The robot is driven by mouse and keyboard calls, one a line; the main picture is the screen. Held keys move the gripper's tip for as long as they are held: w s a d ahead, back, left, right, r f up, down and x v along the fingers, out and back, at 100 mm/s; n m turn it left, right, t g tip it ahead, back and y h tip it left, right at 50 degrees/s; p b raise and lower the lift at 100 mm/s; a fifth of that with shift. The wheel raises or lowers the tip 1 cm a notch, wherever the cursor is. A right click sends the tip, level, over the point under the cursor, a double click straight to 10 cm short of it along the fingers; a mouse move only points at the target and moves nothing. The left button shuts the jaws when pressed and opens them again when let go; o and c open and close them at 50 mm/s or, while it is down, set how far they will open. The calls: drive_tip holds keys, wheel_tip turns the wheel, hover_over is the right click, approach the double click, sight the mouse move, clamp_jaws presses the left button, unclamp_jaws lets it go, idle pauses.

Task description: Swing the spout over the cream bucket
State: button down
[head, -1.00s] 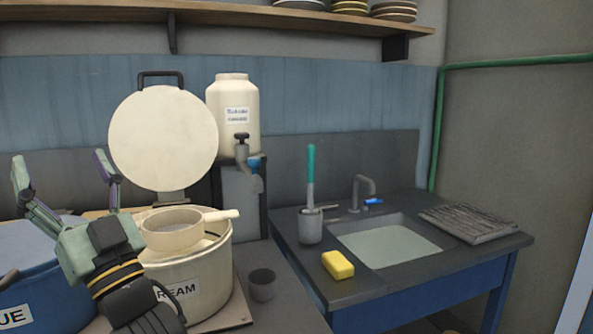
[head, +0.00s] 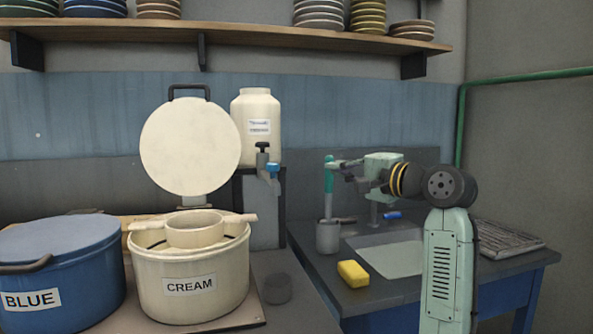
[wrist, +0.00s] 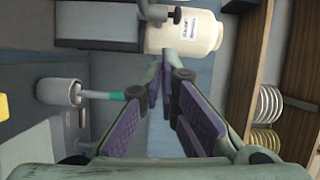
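The spout (head: 273,176) hangs from the tap (head: 262,158) on the front of the cream dispenser (head: 256,127), with a blue piece beside it. The cream bucket (head: 176,293), labelled CREAM, stands lower left of the spout with a strainer (head: 196,231) across its top. My gripper (head: 334,163) is right of the spout, apart from it, pointing left above the sink. In the wrist view my gripper (wrist: 160,72) shows two purple-padded fingers with a narrow gap and nothing between them. The dispenser (wrist: 190,33) and part of its tap (wrist: 155,12) lie beyond the fingertips.
A round lid (head: 190,147) stands raised behind the cream bucket. The blue bucket (head: 65,262) is at left. A grey cup (head: 328,237) with a teal-handled tool (head: 328,192) stands below my gripper. A yellow sponge (head: 353,273) and dark cup (head: 277,288) are nearby.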

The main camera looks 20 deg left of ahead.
idle(0.4)
drive_tip(key=w+a+p, duration=0.2)
drive_tip(key=a+p, duration=0.1)
drive_tip(key=a, duration=0.8)
drive_tip(key=shift+w+f, duration=0.2)
drive_tip(key=shift+w, duration=0.05)
drive_tip(key=shift+a, duration=0.1)
drive_tip(key=shift+s, duration=0.1)
